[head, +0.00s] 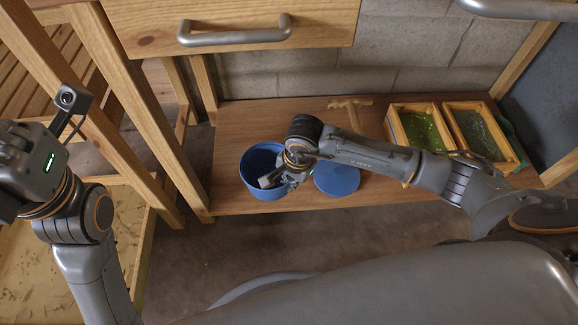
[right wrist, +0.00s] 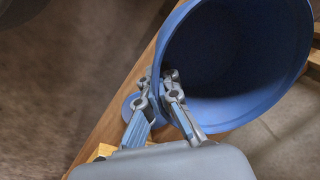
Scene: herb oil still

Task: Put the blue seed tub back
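The blue seed tub (head: 262,189) is open-topped, near the front left of the low wooden shelf. In the right wrist view its wide mouth (right wrist: 235,110) fills the upper right, and the inside is dark. My right gripper (head: 277,179) is at the tub's right rim; in the right wrist view its fingers (right wrist: 158,82) straddle the wall and look closed on it. I cannot tell whether the tub's base touches the shelf. A round blue lid (head: 337,178) lies right of the tub, partly behind my right arm. My left gripper's fingers are outside the head view; only its wrist shows.
The low shelf (head: 235,125) also holds a wooden T-shaped tool (head: 352,112) and two wooden-framed trays (head: 395,119) (head: 504,135) of green material. A drawer (head: 235,14) with a metal handle hangs above. A wooden frame post (head: 140,105) stands left. The shelf's back left is clear.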

